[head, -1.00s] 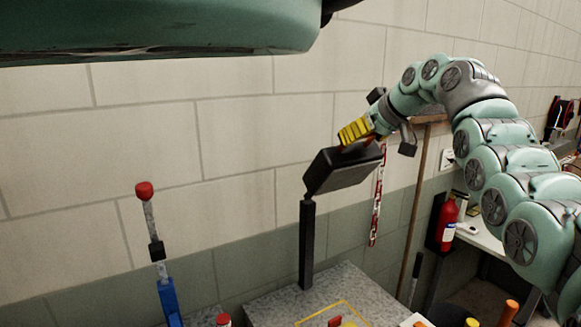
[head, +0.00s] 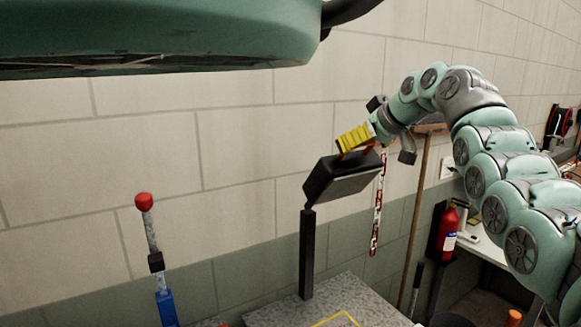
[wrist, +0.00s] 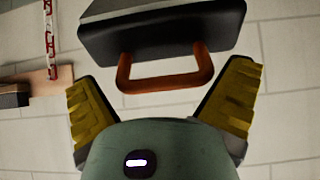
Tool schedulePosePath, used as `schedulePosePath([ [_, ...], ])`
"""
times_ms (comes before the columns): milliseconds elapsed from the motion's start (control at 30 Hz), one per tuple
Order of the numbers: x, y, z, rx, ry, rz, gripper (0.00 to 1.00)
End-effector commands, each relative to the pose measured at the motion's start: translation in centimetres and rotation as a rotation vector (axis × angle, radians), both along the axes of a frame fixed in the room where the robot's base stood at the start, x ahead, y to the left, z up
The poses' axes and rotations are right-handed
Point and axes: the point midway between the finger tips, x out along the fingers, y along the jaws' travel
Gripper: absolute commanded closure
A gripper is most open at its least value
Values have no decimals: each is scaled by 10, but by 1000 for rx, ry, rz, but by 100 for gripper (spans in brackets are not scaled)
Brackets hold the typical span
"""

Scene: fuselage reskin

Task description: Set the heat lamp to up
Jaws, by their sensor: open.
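The heat lamp (head: 335,180) is a black box-shaped head on a dark upright post (head: 307,255). Its head is tilted, with the right side higher and a grey face turned down and forward. In the wrist view the lamp head (wrist: 165,25) is at the top, with an orange handle (wrist: 165,83) on its near side. My gripper (head: 357,138) is at the upper right of the lamp head. Its yellow fingers are apart in the wrist view (wrist: 163,72), one on each side of the handle. I cannot tell whether either finger touches the handle.
The post stands on a grey speckled table (head: 290,312) with a yellow outline. A red-topped lever (head: 150,240) with a blue base stands at left. A red-and-white chain (head: 377,215), a wooden pole (head: 417,210) and a fire extinguisher (head: 447,235) are at right. A block wall is behind.

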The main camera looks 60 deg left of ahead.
Motion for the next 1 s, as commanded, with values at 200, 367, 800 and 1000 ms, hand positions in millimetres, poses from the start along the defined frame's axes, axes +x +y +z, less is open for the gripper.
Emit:
schedulePosePath([
  [200, 0, -6, 7, 5, 0, 0, 0],
  [367, -1, -21, 20, 4, -2, -1, 0],
  [800, -5, -80, 71, 4, -3, -4, 0],
  [1000, -6, -89, 79, 1, 0, -3, 0],
])
